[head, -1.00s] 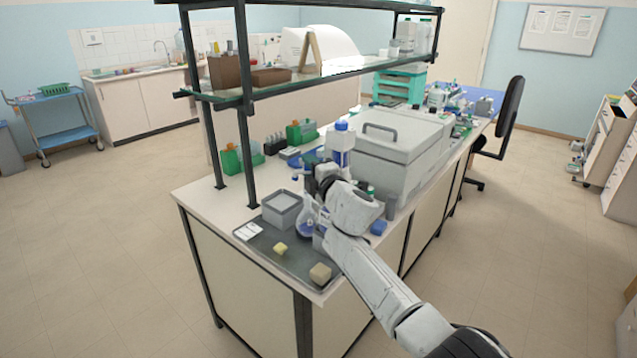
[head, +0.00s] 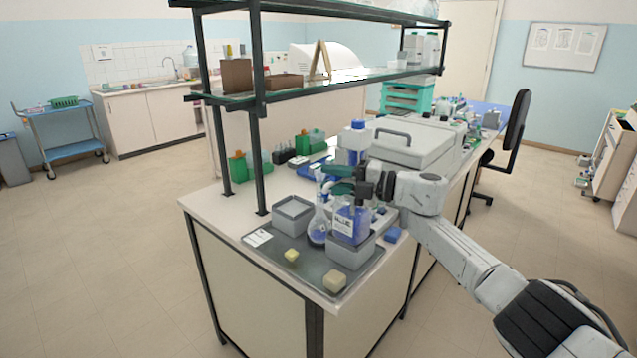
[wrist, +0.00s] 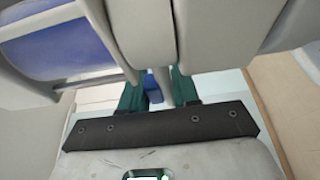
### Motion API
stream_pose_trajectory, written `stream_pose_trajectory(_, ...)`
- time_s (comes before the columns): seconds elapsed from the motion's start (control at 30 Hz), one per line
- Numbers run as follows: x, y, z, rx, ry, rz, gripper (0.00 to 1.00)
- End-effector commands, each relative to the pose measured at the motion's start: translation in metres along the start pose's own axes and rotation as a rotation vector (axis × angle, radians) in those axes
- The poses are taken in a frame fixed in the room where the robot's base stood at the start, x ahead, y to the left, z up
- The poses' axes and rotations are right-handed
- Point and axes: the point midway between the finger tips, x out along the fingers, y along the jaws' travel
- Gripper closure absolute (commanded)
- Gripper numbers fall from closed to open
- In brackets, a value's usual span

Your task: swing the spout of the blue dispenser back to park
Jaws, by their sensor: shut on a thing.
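The blue dispenser (head: 352,222) is a bottle of blue liquid with a pale label. It stands upright on a grey block on the dark tray at the bench corner. My gripper (head: 343,180) reaches in from the right at the top of this bottle. In the wrist view, its two green fingers (wrist: 157,90) are close together around a narrow pale piece, which looks like the spout (wrist: 163,92). A small blue part (wrist: 152,86) shows beside it. The blue bottle body (wrist: 55,52) fills the upper left there. In the head view the gripper hides most of the spout.
A round flask (head: 318,228) with blue liquid stands just left of the dispenser. A blue-capped bottle (head: 354,146) and a large grey machine (head: 408,150) stand behind. The shelf post (head: 259,130) rises at the left.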

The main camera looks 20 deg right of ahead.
Motion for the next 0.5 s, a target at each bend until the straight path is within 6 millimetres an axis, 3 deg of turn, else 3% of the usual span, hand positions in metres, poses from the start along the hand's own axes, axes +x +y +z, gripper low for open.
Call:
stream_pose_trajectory(0.2,-0.013,-0.003,-0.003,0.001,0.040,-0.003,1.00)
stream_pose_trajectory(0.5,-0.015,-0.002,-0.004,0.002,0.050,-0.003,1.00)
